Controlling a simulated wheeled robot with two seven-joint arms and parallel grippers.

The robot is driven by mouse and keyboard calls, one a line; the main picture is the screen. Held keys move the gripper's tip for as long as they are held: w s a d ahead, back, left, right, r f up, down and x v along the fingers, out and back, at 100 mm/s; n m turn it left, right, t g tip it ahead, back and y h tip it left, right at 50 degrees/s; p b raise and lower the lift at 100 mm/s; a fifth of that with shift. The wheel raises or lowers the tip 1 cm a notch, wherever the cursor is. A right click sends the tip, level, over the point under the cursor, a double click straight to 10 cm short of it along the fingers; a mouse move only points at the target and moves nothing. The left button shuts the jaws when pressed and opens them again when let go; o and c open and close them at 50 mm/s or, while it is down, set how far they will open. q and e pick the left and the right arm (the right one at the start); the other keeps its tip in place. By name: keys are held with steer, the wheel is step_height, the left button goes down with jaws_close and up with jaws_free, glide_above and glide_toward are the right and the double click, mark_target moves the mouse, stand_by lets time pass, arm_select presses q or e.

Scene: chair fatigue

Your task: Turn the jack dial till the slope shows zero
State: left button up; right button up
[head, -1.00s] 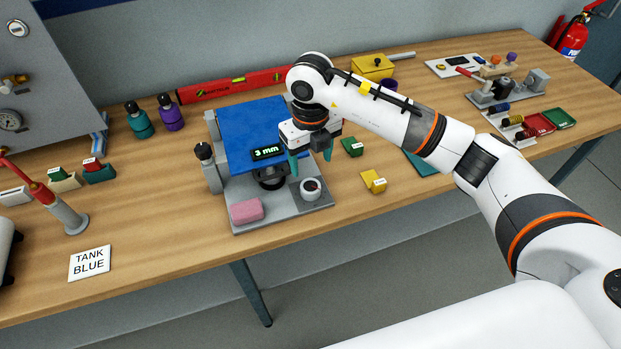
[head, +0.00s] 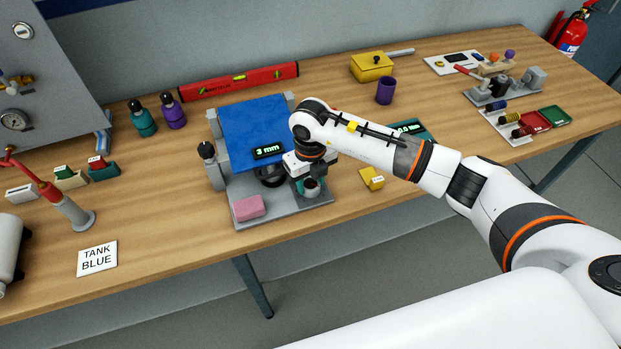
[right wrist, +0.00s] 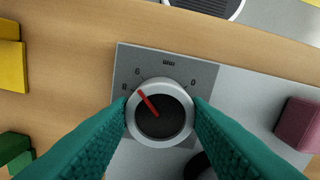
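The jack dial (right wrist: 160,122) is a round grey knob with a dark face and a red pointer, on a grey plate with printed numbers. The pointer tilts up and left, toward the 6 and 8 side. My right gripper (right wrist: 162,105) has one teal finger on each side of the dial, apparently against its rim. In the head view the dial (head: 311,188) is partly hidden by this gripper. The slope display (head: 268,151) reads 3 mm, at the front of the blue platform (head: 250,125). My left gripper is out of view.
A pink block (head: 249,207) sits on the grey base (head: 285,216) left of the dial. A yellow block (head: 371,178) lies to its right. A red spirit level (head: 238,82) lies behind the platform. The table front around the TANK BLUE card (head: 97,259) is mostly clear.

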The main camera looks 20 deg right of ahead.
steer(key=c, duration=0.4)
steer(key=shift+f+n+b, duration=0.2)
steer(key=shift+n+b, duration=0.5)
steer(key=shift+b, duration=0.3)
steer(key=n+b, duration=1.2)
steer(key=b, duration=0.2)
steer(key=shift+w+b, duration=0.1)
steer(key=shift+b, duration=0.3)
steer(key=n+b, duration=0.2)
steer(key=shift+n, duration=0.3)
steer(key=shift+r+n+b, duration=0.25)
steer(key=shift+n+b, duration=0.5)
steer(key=shift+n, duration=0.15)
steer(key=o, duration=1)
